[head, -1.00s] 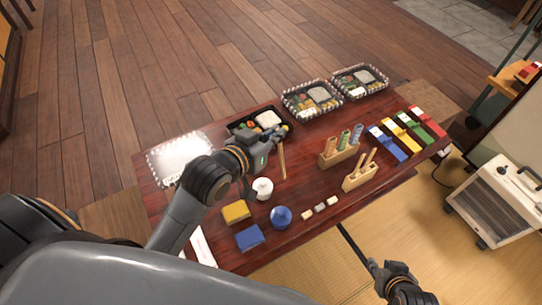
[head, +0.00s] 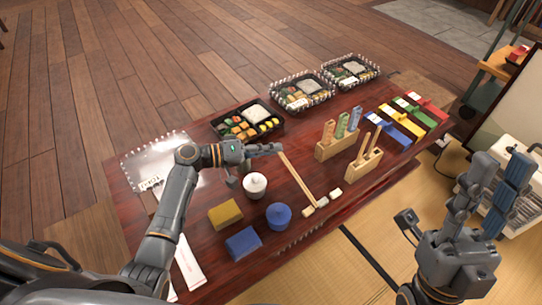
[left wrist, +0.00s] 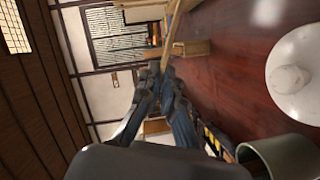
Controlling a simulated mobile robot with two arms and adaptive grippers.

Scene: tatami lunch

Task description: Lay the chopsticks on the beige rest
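The wooden chopsticks (head: 297,178) slant down from my left gripper (head: 279,149) in the head view. Their lower end is close to a row of small rests; I cannot tell whether it touches. The left rest (head: 308,212) looks beige and the right rest (head: 335,192) looks pale cream; the middle one (head: 321,202) is partly hidden by the chopsticks. In the left wrist view the left fingers (left wrist: 167,72) are closed at the chopsticks (left wrist: 172,27). My right gripper (head: 497,182) is open and empty, beyond the table's right front edge.
Yellow (head: 226,214) and blue (head: 243,242) blocks lie nearer. The table's front edge is close to the rests.

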